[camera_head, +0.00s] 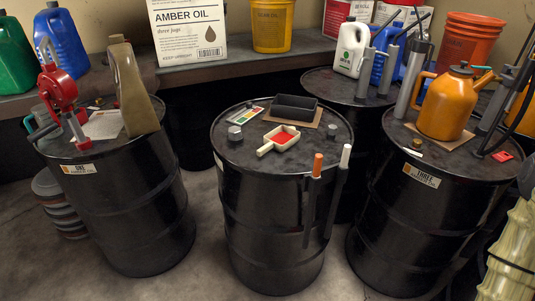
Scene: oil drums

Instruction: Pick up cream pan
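The cream pan (263,151) is a small square pan with a short handle pointing to the lower left. It sits on top of the middle black drum (227,163), and its inside shows red. Its front right side is close to an orange-topped dark handle (317,168) at the drum's front rim. I cannot make out my gripper in this view.
A black tray (295,107) on a brown sheet lies just behind the pan. Small grey blocks (234,133) (333,132) flank it. A white-topped handle (345,157) stands at the rim. An orange can (444,112) stands on the right drum, a tan jug (132,90) on the left.

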